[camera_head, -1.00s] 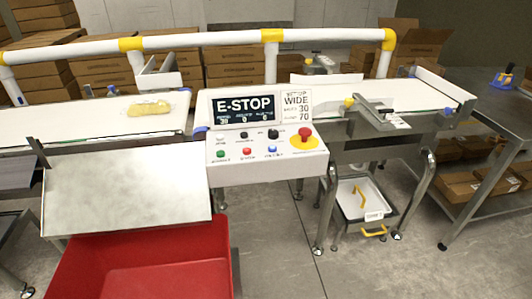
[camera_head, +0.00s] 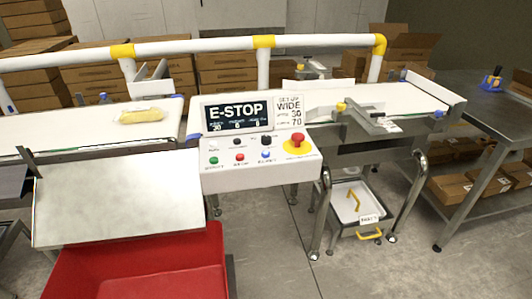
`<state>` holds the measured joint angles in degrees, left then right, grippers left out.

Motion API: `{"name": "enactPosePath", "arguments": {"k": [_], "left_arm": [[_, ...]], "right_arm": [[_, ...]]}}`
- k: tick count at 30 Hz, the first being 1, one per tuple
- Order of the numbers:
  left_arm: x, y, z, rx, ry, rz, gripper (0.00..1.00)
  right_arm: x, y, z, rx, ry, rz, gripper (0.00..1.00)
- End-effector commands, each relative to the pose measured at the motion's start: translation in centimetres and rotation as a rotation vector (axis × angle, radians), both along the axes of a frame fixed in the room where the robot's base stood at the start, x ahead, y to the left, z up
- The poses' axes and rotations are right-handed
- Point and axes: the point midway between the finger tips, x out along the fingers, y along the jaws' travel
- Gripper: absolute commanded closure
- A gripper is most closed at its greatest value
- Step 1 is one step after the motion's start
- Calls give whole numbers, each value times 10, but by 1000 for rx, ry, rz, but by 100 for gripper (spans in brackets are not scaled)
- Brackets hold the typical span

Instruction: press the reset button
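The white control box (camera_head: 230,180) stands in the middle, in front of the belt. Its dark screen (camera_head: 237,114) reads E-STOP. Its front row has a green button (camera_head: 213,160), a red button (camera_head: 239,157) and a blue button (camera_head: 266,154). The small labels under them are too blurred to read, so I cannot tell by label which one is reset. A large red emergency-stop knob (camera_head: 297,139) sits on a yellow plate (camera_head: 301,149) at the right. Small black knobs are behind the row. Neither of my grippers is in view.
A yellow package (camera_head: 141,115) lies on the left belt (camera_head: 75,131). A pale sloped panel (camera_head: 120,197) and red bin (camera_head: 140,265) are at front left. A setup card (camera_head: 290,110) stands beside the screen. A dark table (camera_head: 497,110) is at right. Floor in front is clear.

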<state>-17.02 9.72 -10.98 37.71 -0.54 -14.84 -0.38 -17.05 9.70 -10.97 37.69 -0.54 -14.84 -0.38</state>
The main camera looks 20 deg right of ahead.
Motion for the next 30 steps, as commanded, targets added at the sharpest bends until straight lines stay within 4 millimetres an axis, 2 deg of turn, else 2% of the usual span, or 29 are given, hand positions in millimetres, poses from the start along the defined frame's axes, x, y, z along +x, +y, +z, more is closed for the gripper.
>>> {"name": "enactPosePath", "arguments": {"k": [1,5,30], "left_arm": [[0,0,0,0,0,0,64],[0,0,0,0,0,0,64],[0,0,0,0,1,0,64]], "right_arm": [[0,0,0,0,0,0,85],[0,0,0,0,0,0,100],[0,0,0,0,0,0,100]]}}
